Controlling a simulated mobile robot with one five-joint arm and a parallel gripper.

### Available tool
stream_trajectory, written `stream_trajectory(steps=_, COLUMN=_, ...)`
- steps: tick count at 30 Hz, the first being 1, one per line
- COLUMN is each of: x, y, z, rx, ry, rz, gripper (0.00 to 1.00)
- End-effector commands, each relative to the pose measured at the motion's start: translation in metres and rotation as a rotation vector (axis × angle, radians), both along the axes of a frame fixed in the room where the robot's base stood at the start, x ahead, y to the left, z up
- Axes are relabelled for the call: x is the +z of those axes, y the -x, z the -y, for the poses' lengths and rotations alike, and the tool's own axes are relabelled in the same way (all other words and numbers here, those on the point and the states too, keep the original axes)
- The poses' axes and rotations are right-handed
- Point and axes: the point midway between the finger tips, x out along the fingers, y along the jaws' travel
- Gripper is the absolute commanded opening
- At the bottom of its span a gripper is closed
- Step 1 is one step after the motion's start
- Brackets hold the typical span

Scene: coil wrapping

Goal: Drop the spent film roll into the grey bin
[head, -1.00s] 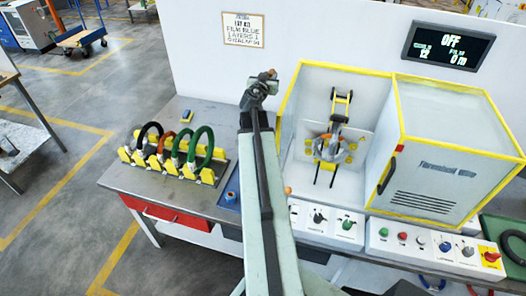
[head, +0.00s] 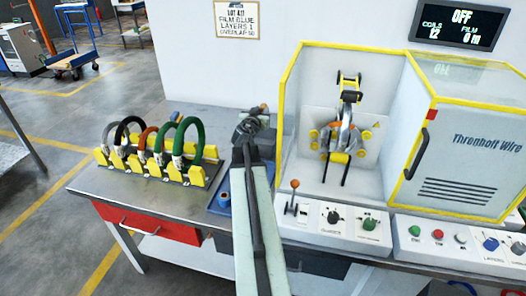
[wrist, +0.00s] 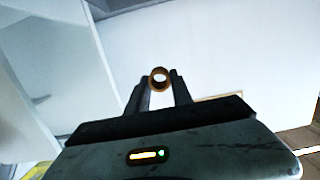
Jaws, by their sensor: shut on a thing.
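The spent film roll shows as a brown, hollow core (wrist: 159,78) end-on in the wrist view, between my fingertips. In the head view only a small orange-brown bit of the roll (head: 262,106) shows at the tip of my arm. My gripper (wrist: 160,88) is shut on it. In the head view my gripper (head: 255,118) is above the back of the bench, between the coil rack and the wrapping machine, in front of the white wall. I cannot make out the grey bin in either view.
A rack of several coloured coils (head: 158,160) stands on the bench left of my arm. A blue tray (head: 216,207) lies beside my arm. The yellow-edged wrapping machine (head: 350,120) and its control panels (head: 335,220) stand to the right. Open floor lies left of the bench.

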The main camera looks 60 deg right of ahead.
Motion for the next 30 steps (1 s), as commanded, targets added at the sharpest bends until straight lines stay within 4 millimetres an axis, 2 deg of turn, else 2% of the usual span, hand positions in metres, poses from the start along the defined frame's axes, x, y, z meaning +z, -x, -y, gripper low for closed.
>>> stream_trajectory(steps=5, x=-0.010, y=0.005, z=0.003, rx=-0.007, ry=0.000, rz=0.000, gripper=0.00)
stream_trajectory(steps=15, x=-0.056, y=0.007, z=0.005, rx=-0.010, ry=0.000, rz=0.000, gripper=0.00)
stream_trajectory(steps=18, x=-0.061, y=0.007, z=0.005, rx=-0.010, ry=0.000, rz=0.000, gripper=0.00)
stream_trajectory(steps=25, x=-0.059, y=0.007, z=0.006, rx=-0.011, ry=0.000, rz=0.000, gripper=0.00)
stream_trajectory(steps=26, x=-0.058, y=0.007, z=0.006, rx=-0.011, ry=0.000, rz=0.000, gripper=0.30)
stream_trajectory(steps=27, x=-0.058, y=0.008, z=0.006, rx=-0.011, ry=0.000, rz=0.000, gripper=0.41)
stream_trajectory(steps=28, x=-0.058, y=0.008, z=0.006, rx=-0.011, ry=0.000, rz=0.000, gripper=0.49)
stream_trajectory(steps=30, x=-0.058, y=0.008, z=0.006, rx=-0.011, ry=0.000, rz=0.000, gripper=0.52)
